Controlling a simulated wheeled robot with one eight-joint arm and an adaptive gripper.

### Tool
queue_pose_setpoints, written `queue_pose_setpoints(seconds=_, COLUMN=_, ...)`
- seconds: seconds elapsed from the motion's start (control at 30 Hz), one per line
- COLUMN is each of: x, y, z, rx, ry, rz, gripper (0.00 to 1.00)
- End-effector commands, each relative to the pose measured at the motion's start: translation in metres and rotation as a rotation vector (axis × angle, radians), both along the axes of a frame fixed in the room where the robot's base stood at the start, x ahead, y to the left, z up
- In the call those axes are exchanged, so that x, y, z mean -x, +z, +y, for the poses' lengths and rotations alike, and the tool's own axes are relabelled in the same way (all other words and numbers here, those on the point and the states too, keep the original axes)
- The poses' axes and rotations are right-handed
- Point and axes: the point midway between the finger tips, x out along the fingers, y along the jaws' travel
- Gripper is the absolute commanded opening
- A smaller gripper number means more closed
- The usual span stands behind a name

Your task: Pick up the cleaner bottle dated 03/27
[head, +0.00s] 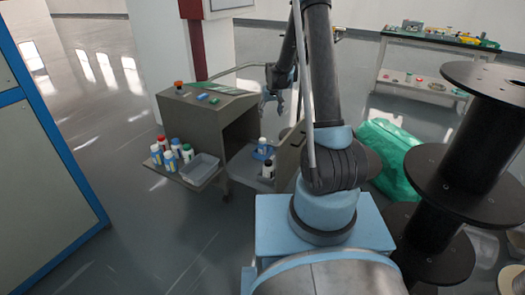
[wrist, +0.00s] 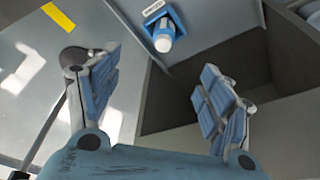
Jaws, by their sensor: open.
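My gripper (head: 273,97) is raised beside the open side of a grey cart. In the wrist view my gripper (wrist: 160,78) has its two blue-padded fingers spread wide with nothing between them. Several bottles with red, blue and green caps (head: 170,151) stand on the cart's left side shelf. No date is readable.
The grey cart (head: 196,118) carries an orange-capped item (head: 179,87) and small blue and green things on top. A pale tray (head: 201,169) sits on its side shelf. Large black spools (head: 468,145) and a green wrapped bundle (head: 386,158) stand right.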

Motion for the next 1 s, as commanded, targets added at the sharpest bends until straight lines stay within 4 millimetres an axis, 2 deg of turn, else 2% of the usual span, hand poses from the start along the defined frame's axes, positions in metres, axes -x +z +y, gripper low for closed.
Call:
queue_pose_setpoints(seconds=0.03, x=-0.009, y=-0.014, z=0.005, rx=0.0, ry=0.005, rz=-0.001, gripper=0.73)
queue_pose_setpoints(seconds=0.2, x=-0.03, y=-0.058, z=0.019, rx=-0.002, ry=0.02, rz=-0.006, gripper=0.73)
queue_pose_setpoints(seconds=0.4, x=-0.045, y=-0.099, z=0.03, rx=-0.003, ry=0.032, rz=-0.011, gripper=0.73)
queue_pose_setpoints(seconds=0.77, x=-0.054, y=-0.131, z=0.035, rx=-0.003, ry=0.037, rz=-0.012, gripper=0.73)
queue_pose_setpoints(seconds=1.0, x=-0.063, y=-0.162, z=0.037, rx=-0.003, ry=0.037, rz=-0.012, gripper=0.73)
